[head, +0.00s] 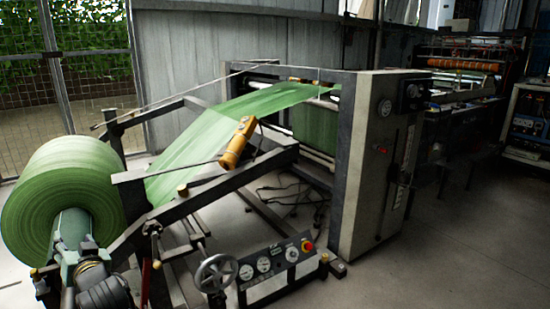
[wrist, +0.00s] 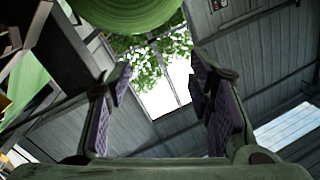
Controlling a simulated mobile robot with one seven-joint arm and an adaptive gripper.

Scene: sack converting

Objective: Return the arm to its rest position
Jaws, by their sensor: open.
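In the wrist view my gripper (wrist: 161,88) is open, with two purple-padded fingers held wide apart. Nothing is between the fingers; past them show a bright opening and green leaves. A large green roll (wrist: 138,12) shows at the top edge of the wrist view, beyond the fingertips. In the head view the green roll (head: 60,193) is at the left end of a machine. I cannot clearly make out my gripper in the head view.
Green film (head: 200,140) runs up from the roll into a grey machine frame (head: 370,155). A control box (head: 275,268) with dials and a handwheel (head: 215,273) stands low in front. A yellow-orange handheld unit (head: 238,143) rests by the film. Floor at lower right is clear.

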